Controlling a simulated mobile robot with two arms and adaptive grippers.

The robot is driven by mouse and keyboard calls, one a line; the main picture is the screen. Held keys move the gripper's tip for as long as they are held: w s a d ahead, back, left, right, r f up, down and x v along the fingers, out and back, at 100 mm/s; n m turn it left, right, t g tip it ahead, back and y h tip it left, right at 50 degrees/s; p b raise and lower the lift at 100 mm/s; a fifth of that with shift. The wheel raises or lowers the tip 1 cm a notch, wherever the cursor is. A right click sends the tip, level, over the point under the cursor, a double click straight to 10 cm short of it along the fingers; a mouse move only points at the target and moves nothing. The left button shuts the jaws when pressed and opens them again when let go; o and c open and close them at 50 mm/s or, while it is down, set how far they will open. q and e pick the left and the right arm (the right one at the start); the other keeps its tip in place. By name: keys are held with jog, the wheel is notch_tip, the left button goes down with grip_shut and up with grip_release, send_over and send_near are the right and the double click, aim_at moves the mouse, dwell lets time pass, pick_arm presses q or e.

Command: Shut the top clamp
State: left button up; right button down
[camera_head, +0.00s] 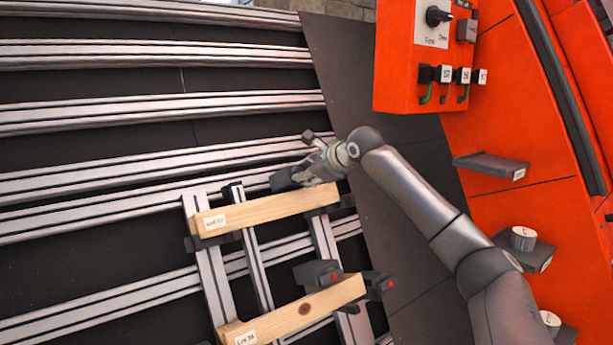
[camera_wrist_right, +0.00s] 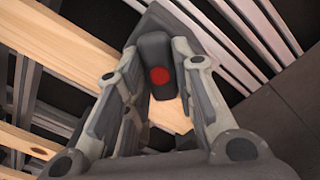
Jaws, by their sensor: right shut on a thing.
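My right gripper (camera_head: 310,168) is at the far right end of the upper wooden beam (camera_head: 265,212). In the right wrist view the two fingers of my right gripper (camera_wrist_right: 157,58) are shut on the top clamp (camera_wrist_right: 160,78), a dark block with a red round spot. In the head view this top clamp (camera_head: 284,180) is a dark piece beside the fingers, partly hidden by them. How far the clamp is turned cannot be told. My left gripper is not in view.
A lower wooden beam (camera_head: 295,312) has a dark clamp (camera_head: 317,272) with a red spot beside it. Metal rails (camera_head: 150,110) cross the dark bed. An orange control panel (camera_head: 400,60) with a knob and switches stands at upper right, with a small shelf (camera_head: 490,165) below.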

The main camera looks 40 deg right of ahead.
jog(key=shift+m+b, duration=0.45)
jog(key=shift+m, duration=3.25)
jog(key=shift+m, duration=1.5)
jog(key=c, duration=1.3)
grip_release()
